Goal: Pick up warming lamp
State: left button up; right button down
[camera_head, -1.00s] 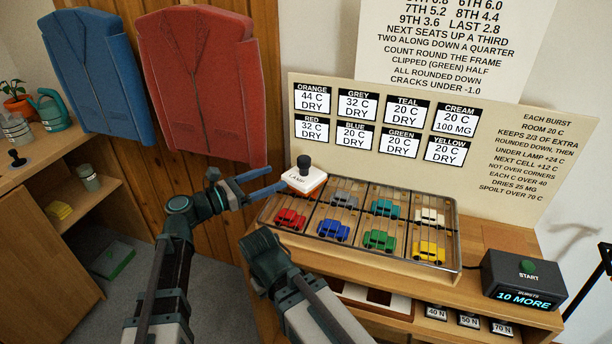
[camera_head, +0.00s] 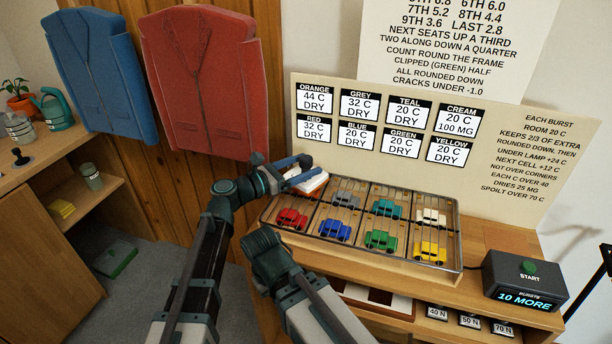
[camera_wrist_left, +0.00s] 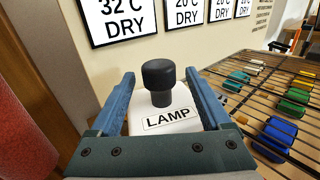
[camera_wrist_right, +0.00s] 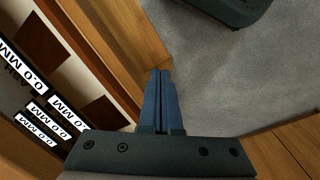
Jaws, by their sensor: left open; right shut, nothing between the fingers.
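The warming lamp (camera_wrist_left: 170,118) is a white block labelled LAMP with a black knob (camera_wrist_left: 158,78) on top. In the left wrist view it stands between the fingers of my left gripper (camera_wrist_left: 160,95), which is open with a finger on either side of the knob. In the head view the lamp (camera_head: 312,182) sits at the far left corner of the rack, mostly hidden behind my left gripper (camera_head: 298,168). My right gripper (camera_wrist_right: 160,100) is shut and empty, pointing down past the bench's wooden edge in the right wrist view.
A wire rack (camera_head: 458,240) holds several coloured toy cars, right of the lamp. A sign board (camera_head: 480,180) stands close behind. A START box (camera_head: 525,280) is at the right end. Red and blue jackets (camera_head: 200,80) hang at the back left.

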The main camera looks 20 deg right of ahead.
pick_arm(q)
jog(key=shift+w+d, duration=0.2)
jog(key=shift+d, duration=0.2)
grip_shut()
jog(key=shift+r, duration=0.2)
pick_arm(e)
jog(key=shift+r, duration=0.2)
